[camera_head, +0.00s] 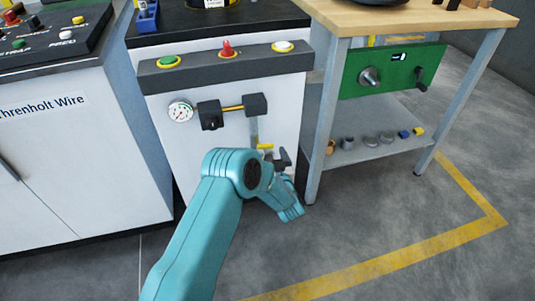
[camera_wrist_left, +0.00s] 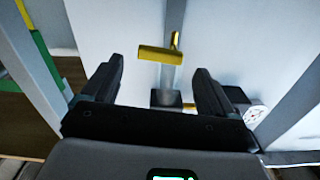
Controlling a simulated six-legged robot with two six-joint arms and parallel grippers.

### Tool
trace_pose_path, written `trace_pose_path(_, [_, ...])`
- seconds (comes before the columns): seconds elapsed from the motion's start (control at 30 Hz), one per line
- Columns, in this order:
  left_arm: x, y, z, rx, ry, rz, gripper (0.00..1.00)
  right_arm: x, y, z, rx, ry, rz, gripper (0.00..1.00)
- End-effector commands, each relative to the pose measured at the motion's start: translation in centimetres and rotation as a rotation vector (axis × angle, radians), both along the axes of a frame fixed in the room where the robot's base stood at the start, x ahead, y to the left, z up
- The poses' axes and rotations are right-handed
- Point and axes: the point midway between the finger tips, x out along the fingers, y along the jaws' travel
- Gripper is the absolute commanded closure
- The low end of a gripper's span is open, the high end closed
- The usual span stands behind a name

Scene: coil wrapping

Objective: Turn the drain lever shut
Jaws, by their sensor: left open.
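The drain lever is a yellow bar handle (camera_head: 264,146) on the front of the white cabinet, below the dark valve blocks and a short grey vertical pipe. In the left wrist view the yellow handle (camera_wrist_left: 160,54) lies crosswise, beyond and roughly between the fingertips. My left gripper (camera_head: 281,158) is just right of and below the handle in the head view, partly hidden by its own teal wrist. Its two black fingers (camera_wrist_left: 158,68) are spread apart with nothing between them; I see no contact with the handle. My right gripper is not in view.
A pressure gauge (camera_head: 180,111) and a yellow rod (camera_head: 233,108) between black blocks sit above the lever. A panel with green, red and white buttons (camera_head: 227,54) juts out above. A workbench leg (camera_head: 322,135) stands close right. Open floor lies in front.

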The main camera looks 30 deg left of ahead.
Motion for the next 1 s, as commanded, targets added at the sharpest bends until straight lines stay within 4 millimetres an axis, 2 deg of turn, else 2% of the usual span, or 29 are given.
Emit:
trace_pose_path(0.2, [1.6,1.9,-0.1,-0.001,-0.002,0.001,0.13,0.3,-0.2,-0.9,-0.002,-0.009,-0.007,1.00])
trace_pose_path(0.53, [1.9,2.2,0.0,0.000,0.000,0.000,0.13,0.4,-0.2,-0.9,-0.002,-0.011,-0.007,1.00])
trace_pose_path(0.57, [1.9,2.1,0.0,0.000,0.000,0.000,0.19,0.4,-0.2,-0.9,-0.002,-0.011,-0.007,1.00])
trace_pose_path(0.7, [1.9,2.1,0.0,-0.001,0.001,0.000,0.65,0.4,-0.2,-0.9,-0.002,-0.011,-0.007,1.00])
trace_pose_path(0.73, [1.9,2.1,0.0,-0.001,0.001,0.000,0.69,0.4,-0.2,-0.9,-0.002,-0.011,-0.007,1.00])
trace_pose_path(1.0, [1.8,2.2,0.2,-0.075,-0.088,0.001,0.69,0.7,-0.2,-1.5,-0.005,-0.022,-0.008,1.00])
